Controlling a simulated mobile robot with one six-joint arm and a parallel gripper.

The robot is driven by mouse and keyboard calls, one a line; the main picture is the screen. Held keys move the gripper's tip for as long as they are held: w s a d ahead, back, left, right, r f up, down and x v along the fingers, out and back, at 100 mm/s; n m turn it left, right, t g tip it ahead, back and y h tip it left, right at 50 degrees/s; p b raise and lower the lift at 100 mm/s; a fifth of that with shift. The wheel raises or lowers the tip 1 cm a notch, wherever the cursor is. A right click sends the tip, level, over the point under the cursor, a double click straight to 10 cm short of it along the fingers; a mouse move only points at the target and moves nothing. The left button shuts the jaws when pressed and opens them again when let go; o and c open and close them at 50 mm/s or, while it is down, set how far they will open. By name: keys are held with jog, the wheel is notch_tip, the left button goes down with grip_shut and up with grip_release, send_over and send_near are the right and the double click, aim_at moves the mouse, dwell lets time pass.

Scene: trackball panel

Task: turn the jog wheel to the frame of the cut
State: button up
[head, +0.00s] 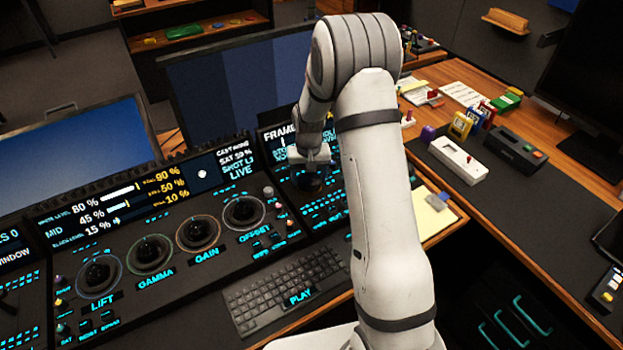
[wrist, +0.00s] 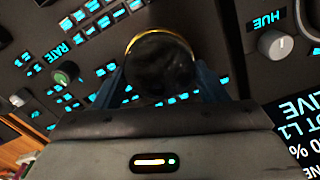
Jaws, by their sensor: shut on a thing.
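The jog wheel (wrist: 160,66) is a dark round knob with a thin gold ring at its edge, in the upper middle of the wrist view. My gripper (wrist: 160,88) has its two bluish fingers on either side of the wheel and is shut on it. In the head view my gripper (head: 308,172) is down on the panel section right of the trackballs, and the wheel (head: 309,183) shows as a dark shape below it. The frame display (head: 280,135) behind it is partly hidden by my arm, so its number cannot be read.
Several trackballs in rings stand left of my gripper, among them the offset one (head: 244,213). A keyboard (head: 285,289) lies in front. In the wrist view a hue knob (wrist: 273,44) stands right of the wheel and a rate knob (wrist: 66,72) left. Lit buttons surround the wheel.

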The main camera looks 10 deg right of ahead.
aim_at(310, 178)
jog(key=m+b, duration=0.1)
jog(key=m, duration=0.1)
jog(key=m+b, duration=0.1)
jog(key=m, duration=0.2)
jog(key=shift+w+d+r+m, duration=0.1)
jog(key=shift+w+d+m, duration=0.05)
jog(key=shift+m, duration=0.15)
jog(key=m+b, duration=0.1)
jog(key=m, duration=0.4)
jog(key=shift+r+b, duration=0.15)
jog(key=shift+b, duration=0.15)
jog(key=shift+m, duration=0.4)
jog(key=o, duration=0.8)
jog(key=shift+o, duration=1)
jog(key=shift+s, duration=0.2)
notch_tip(310, 178, up, 7)
jog(key=shift+f, duration=0.2)
jog(key=shift+r, duration=0.45)
